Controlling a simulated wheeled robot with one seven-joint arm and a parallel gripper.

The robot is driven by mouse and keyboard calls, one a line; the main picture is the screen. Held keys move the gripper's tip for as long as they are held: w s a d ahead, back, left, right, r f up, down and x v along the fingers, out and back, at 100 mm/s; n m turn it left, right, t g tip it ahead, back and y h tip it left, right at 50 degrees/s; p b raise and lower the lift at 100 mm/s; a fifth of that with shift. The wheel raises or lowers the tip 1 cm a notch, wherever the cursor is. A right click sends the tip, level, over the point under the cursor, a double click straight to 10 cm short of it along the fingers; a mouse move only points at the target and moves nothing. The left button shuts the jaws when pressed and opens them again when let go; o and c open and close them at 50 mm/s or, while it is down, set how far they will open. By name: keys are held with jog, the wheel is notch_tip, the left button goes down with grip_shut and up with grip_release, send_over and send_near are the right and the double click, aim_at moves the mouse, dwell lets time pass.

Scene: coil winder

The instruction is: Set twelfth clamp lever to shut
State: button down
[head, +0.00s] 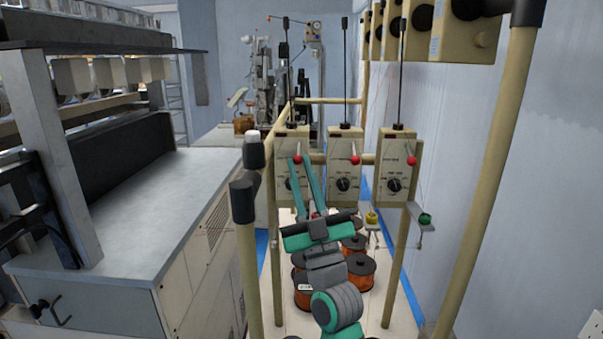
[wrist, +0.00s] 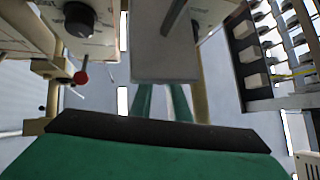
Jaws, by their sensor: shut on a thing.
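Three beige control boxes hang in a row in the head view, each with a black dial and a red-knobbed clamp lever. My gripper (head: 298,163) reaches up in front of the left box (head: 283,143), and its two teal fingers are shut on that box's clamp lever (head: 297,159). The fingers also show in the wrist view (wrist: 162,98), where a grey box face (wrist: 165,50) hides their tips. The middle lever (head: 355,160) and the right lever (head: 411,160) are free. No number marks which lever is the twelfth.
Beige posts (head: 250,260) and (head: 497,150) frame the boxes. Copper wire spools (head: 360,272) stand on the floor below. A large grey machine (head: 150,190) fills the left, and a wall (head: 540,200) closes the right. More boxes (head: 470,35) hang at upper right.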

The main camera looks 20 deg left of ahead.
jog(key=shift+d, duration=0.1)
jog(key=c, duration=1.7)
grip_release()
jog(key=shift+o, duration=0.2)
jog(key=v, duration=1)
jog(key=shift+s+f, duration=0.25)
jog(key=shift+d, duration=0.1)
